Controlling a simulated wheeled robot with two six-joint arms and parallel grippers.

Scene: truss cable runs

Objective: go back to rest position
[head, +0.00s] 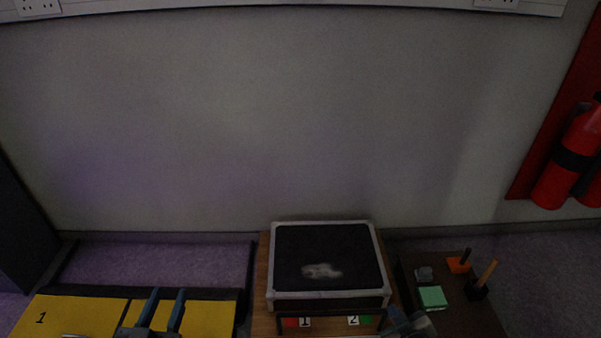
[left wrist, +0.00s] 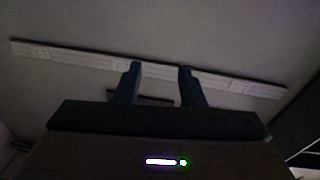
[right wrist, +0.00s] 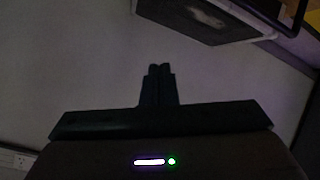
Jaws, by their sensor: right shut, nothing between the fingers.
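My left gripper (head: 164,309) shows at the bottom left of the head view, in front of the yellow panels. Its two fingers are apart with nothing between them, and they are also apart in the left wrist view (left wrist: 158,85). My right gripper (head: 408,324) shows only partly at the bottom edge of the head view, right of the black case. In the right wrist view its fingers (right wrist: 159,72) are together, with nothing held.
A black case with a silver frame (head: 325,257) stands on a wooden board, labels 1 and 2 below it. Yellow panels (head: 70,315) lie left. A dark tray at right holds a green block (head: 432,297) and brushes. A fire extinguisher (head: 570,155) hangs far right.

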